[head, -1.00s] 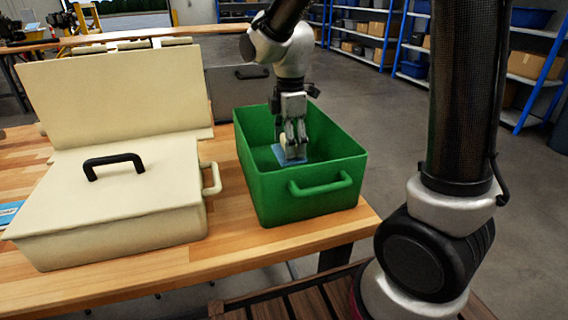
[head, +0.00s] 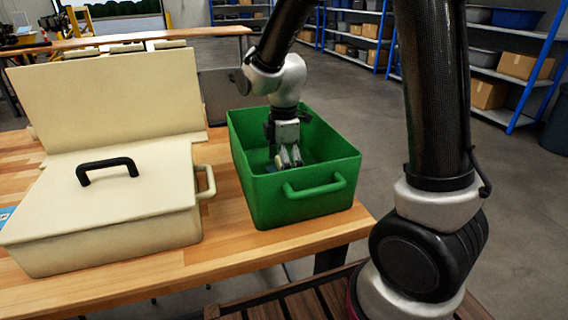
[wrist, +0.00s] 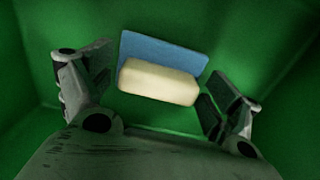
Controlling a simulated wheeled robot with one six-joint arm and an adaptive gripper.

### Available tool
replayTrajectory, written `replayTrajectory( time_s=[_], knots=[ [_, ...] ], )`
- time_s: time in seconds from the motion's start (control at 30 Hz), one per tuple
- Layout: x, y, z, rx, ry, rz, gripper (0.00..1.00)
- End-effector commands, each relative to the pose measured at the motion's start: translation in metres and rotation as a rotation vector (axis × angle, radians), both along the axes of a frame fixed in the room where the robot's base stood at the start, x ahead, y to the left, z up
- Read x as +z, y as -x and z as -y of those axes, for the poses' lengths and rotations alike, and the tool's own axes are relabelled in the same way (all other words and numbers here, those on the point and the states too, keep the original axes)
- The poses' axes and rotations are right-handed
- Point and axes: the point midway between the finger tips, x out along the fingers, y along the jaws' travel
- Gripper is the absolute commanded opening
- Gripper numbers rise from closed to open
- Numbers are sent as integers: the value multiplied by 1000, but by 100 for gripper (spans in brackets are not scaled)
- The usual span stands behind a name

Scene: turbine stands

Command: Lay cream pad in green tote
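The green tote (head: 262,200) stands open on the wooden table. My gripper (head: 287,160) is down inside it. In the wrist view, the cream pad (wrist: 158,82) is a pale block with a flat blue piece (wrist: 160,50) against its far side. The pad is at the tote's floor, between the fingers of my gripper (wrist: 157,88). The fingers are spread, with a gap on each side of the pad. In the head view the fingers and the tote's front wall hide most of the pad.
A cream case (head: 100,215) with a black handle (head: 107,170) sits left of the tote, its side handle close to the tote's wall. The tote's walls surround my gripper. A grey case (head: 222,92) stands behind. Bare table (head: 290,238) shows in front.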

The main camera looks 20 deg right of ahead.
Motion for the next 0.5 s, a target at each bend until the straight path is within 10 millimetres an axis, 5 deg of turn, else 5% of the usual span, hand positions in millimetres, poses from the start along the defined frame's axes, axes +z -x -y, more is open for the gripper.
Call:
replayTrajectory(
  time_s=[0.33, 0.5],
  knots=[
    [3, 0, 0, 0, -1, 1, 92],
    [27, -1, 0, 0, -2, 6, 92]
  ],
)
